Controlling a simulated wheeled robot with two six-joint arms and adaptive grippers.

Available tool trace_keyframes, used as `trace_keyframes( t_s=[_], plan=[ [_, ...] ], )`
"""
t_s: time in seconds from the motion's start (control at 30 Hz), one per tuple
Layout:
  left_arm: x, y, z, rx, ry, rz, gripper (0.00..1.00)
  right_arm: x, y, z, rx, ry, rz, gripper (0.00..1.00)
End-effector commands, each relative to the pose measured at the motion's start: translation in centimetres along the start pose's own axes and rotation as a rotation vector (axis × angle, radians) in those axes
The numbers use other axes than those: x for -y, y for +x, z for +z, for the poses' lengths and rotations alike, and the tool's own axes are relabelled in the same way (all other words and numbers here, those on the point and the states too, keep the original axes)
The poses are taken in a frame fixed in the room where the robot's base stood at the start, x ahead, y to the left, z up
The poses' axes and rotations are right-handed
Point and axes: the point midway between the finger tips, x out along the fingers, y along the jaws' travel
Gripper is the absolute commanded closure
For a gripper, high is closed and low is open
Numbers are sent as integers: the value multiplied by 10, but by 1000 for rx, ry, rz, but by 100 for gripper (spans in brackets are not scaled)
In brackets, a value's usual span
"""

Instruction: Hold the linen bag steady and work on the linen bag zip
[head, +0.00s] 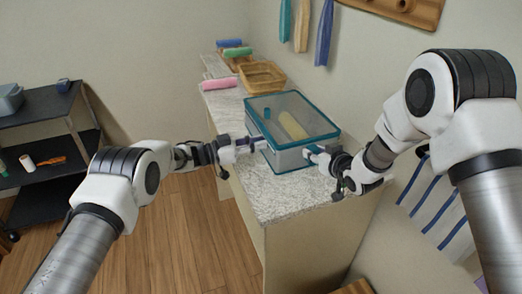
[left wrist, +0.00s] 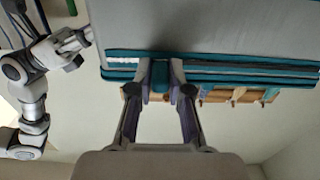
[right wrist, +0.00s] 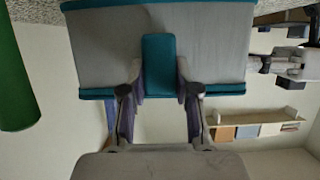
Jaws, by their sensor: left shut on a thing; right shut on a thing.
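The linen bag (head: 289,158) is a grey box shape with teal edges and a see-through top, standing on the counter. A yellow roll (head: 293,125) shows inside it. My left gripper (head: 262,146) is at the bag's left side, shut on a small teal tab, the zip pull (left wrist: 160,74), on the teal-edged zip band (left wrist: 220,74). The band looks white left of the tab and darker right of it. My right gripper (head: 310,153) is at the bag's front right, shut on a wider teal tab (right wrist: 158,62) on the grey wall. The fingers hide part of both tabs.
A wicker basket (head: 262,76) and a pink roll (head: 219,84) stand further back on the pale counter (head: 285,202). A dark shelf cart (head: 40,112) stands at the left. A green cylinder (right wrist: 15,80) is close by in the right wrist view.

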Motion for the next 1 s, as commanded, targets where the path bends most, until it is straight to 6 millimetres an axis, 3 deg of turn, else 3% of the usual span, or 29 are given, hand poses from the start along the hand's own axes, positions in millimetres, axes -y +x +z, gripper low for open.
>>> trace_keyframes(
  t_s=[0.3, 0.7, 0.73, 0.8, 1.0],
  plan=[
    [33, 0, 1, 0, 2, 0, 100, 2, 0, 1, 2, -4, -5, 100],
    [38, -1, 0, 4, 1, -3, 100, 2, 0, 1, 3, -4, -4, 100],
    [38, -1, 0, 3, 1, -3, 77, 2, 0, 1, 3, -4, -4, 100],
    [38, -1, 0, 3, 1, -3, 58, 1, 0, 1, 3, -4, -3, 100],
    [38, -1, 0, 3, 1, -3, 58, 1, 0, 1, 3, -3, -3, 100]
  ],
)
